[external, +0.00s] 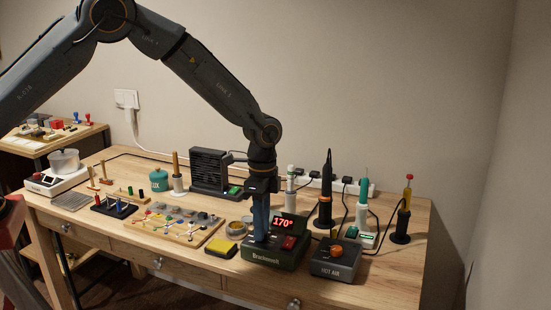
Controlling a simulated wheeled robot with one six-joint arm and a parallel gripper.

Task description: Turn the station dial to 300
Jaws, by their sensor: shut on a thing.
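The soldering station (277,257) is a dark green box near the front edge of the bench in the external view. Its tilted display (284,225) reads 170° in red. A red switch (290,243) sits on its top, right of my gripper. My gripper (260,238) points straight down onto the left part of the station's top and is shut on the dial. The dial itself is hidden behind the blue fingers.
A hot air unit (336,260) with an orange knob stands close on the right. A yellow sponge (221,248) lies to the left, beside a wooden board (180,225) with small parts. Soldering iron stands (325,212) and a power strip (312,183) are behind.

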